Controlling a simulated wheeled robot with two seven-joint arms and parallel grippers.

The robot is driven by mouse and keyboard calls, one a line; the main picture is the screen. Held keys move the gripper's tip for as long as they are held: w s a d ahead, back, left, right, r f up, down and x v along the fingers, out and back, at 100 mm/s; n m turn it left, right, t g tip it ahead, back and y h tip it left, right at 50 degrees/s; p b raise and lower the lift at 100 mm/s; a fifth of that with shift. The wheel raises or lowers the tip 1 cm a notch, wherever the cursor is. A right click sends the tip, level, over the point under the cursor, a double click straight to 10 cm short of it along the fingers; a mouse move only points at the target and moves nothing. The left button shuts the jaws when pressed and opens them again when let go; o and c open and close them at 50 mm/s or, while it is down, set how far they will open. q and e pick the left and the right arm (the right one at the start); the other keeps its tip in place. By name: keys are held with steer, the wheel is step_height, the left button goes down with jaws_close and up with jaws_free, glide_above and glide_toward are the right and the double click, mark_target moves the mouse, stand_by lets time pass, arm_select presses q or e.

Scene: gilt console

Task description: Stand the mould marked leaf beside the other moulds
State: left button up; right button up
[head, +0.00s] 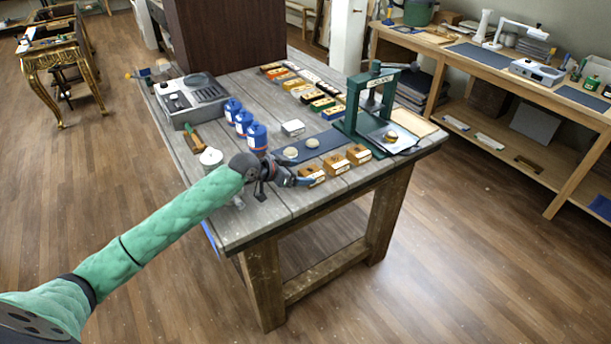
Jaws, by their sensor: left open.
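Three small brown moulds with pale labels stand in a slanting row near the table's front edge: a left one (312,173), a middle one (336,164) and a right one (358,154). The labels are too small to read, so I cannot tell which is marked leaf. My left gripper (302,182) is open, with its fingertips at the left mould's near left side. I cannot tell whether they touch it. My right gripper is out of view.
A dark blue mat (333,140) with two pale round pieces lies behind the moulds. A green press (372,105) stands to their right. Several blue bottles (257,138) and a white-lidded jar (211,160) stand to the left. Rows of coloured boxes (305,90) lie behind.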

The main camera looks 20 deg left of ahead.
arm_select(q)
steer(key=shift+b+v, duration=0.5)
steer(key=shift+v, duration=1.15)
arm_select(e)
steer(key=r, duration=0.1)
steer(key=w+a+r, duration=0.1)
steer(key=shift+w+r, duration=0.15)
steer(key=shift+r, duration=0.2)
arm_select(q)
steer(key=shift+r, duration=0.1)
